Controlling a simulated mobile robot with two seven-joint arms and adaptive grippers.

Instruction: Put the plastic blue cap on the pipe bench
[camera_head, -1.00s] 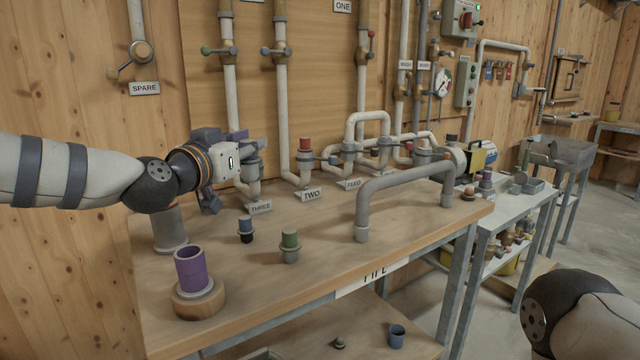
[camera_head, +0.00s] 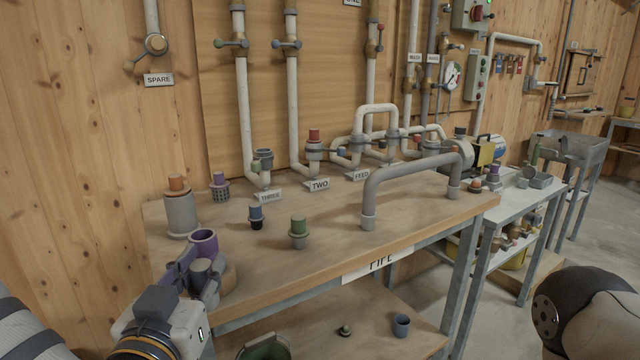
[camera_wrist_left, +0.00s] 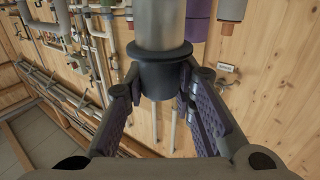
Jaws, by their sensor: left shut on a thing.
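A small cap with a blue top and dark lower part (camera_head: 256,213) stands on the wooden pipe bench (camera_head: 330,255). A blue cup-like piece (camera_head: 401,325) stands on the lower shelf; I cannot tell which is the task's cap. My left gripper (camera_head: 202,272) is at the bench's front left corner, beside the purple pipe piece (camera_head: 204,242). It is shut on a grey cylindrical piece (camera_head: 201,267). In the left wrist view the piece (camera_wrist_left: 162,72) has a dark collar between the fingers. My right gripper is out of view.
A grey pipe arch (camera_head: 410,170) rises at the right. The bench's front middle is clear.

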